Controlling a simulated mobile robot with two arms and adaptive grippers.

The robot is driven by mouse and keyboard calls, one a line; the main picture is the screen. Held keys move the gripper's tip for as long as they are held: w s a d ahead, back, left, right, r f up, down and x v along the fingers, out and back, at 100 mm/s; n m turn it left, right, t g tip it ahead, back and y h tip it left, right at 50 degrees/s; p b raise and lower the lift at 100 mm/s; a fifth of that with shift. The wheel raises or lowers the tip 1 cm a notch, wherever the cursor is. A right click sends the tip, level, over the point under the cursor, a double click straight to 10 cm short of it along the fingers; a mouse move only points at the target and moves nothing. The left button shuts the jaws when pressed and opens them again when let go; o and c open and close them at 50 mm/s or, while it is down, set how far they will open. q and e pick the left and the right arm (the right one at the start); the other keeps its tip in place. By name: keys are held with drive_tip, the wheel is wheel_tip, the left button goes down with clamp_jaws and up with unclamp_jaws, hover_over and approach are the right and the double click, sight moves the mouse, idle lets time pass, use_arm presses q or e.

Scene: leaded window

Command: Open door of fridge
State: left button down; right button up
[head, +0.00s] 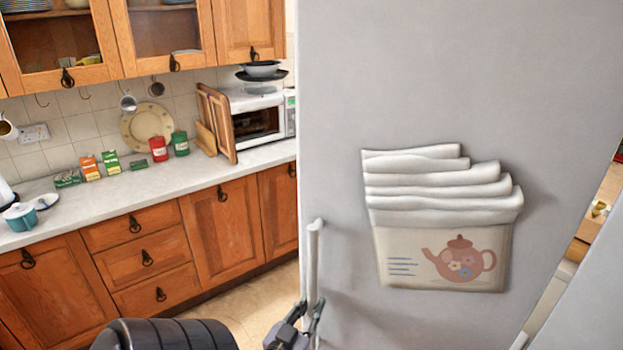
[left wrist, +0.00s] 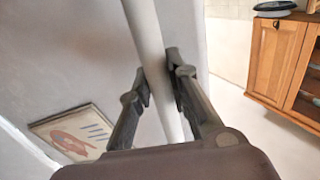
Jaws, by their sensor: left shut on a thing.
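The fridge door (head: 420,80) is a large plain grey panel filling the right half of the head view. Its pale upright bar handle (head: 314,255) runs along its left edge, and it also shows in the left wrist view (left wrist: 150,45). My left gripper (head: 305,322), at the bottom of the head view, is shut on the handle. In the left wrist view its two fingers (left wrist: 160,85) lie on either side of the bar. My right gripper is in neither view.
Folded white cloths in a teapot-print holder (head: 445,260) are on the door. Wooden cabinets (head: 215,225) with a pale counter (head: 150,185) stand to the left, with a microwave (head: 260,120). Floor (head: 240,305) shows between them and the door. A narrow gap shows at far right.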

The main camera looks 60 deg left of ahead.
use_arm(q)
drive_tip(key=c, duration=1.5)
unclamp_jaws()
drive_tip(key=shift+w, duration=0.1)
drive_tip(key=shift+v, duration=4.15)
drive_tip(key=shift+f, duration=0.1)
drive_tip(key=shift+w, duration=0.1)
